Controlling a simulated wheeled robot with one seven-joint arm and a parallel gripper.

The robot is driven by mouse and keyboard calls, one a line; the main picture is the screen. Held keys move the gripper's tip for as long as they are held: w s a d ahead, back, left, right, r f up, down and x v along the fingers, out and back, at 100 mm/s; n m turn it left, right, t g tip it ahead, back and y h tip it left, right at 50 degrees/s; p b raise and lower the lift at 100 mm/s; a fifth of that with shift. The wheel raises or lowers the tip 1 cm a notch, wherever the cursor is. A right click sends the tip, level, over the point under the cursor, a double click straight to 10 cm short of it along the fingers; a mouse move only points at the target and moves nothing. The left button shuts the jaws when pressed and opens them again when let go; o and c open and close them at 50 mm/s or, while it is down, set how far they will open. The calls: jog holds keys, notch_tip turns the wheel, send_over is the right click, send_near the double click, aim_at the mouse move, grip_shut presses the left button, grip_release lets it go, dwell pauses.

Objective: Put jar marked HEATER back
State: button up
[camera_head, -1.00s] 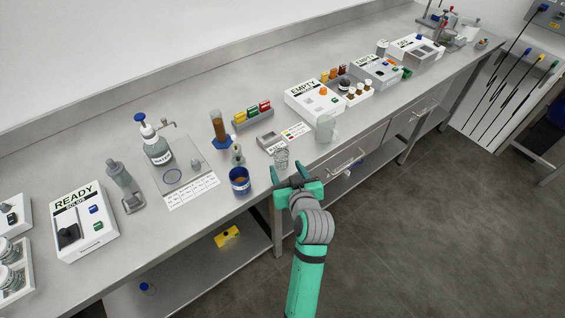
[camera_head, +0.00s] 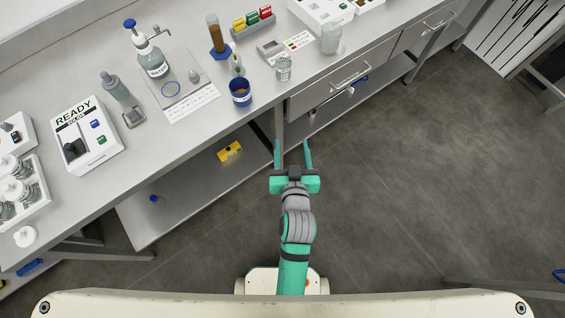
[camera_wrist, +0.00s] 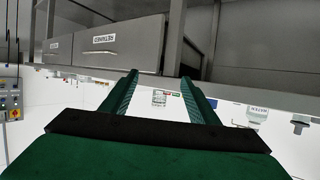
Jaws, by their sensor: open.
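My gripper (camera_head: 292,152) is open and empty, over the floor in front of the bench edge in the head view. Its two fingers are spread apart, and they also show in the wrist view (camera_wrist: 156,95). No marking HEATER can be read in any view. A small clear glass jar (camera_head: 283,69) stands upright near the bench's front edge, ahead of my gripper and apart from it. Several jars with white lids (camera_head: 14,190) stand in a white tray (camera_head: 40,205) at the far left; their labels are too small to read.
The steel bench (camera_head: 205,122) has a blue cup (camera_head: 240,93), a dispenser bottle (camera_head: 151,60), a clear beaker (camera_head: 331,38) and a READY box (camera_head: 86,140). A drawer (camera_head: 345,78) and a lower shelf (camera_head: 190,190) lie below. The floor (camera_head: 420,190) at right is clear.

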jog(key=s+a+r, duration=0.1)
jog(key=s, duration=1)
jog(key=s+a+r+t, duration=0.1)
jog(key=s+r, duration=0.1)
jog(key=s, duration=1)
jog(key=shift+s+a+r+t, duration=0.2)
jog(key=shift+s+a+t, duration=0.1)
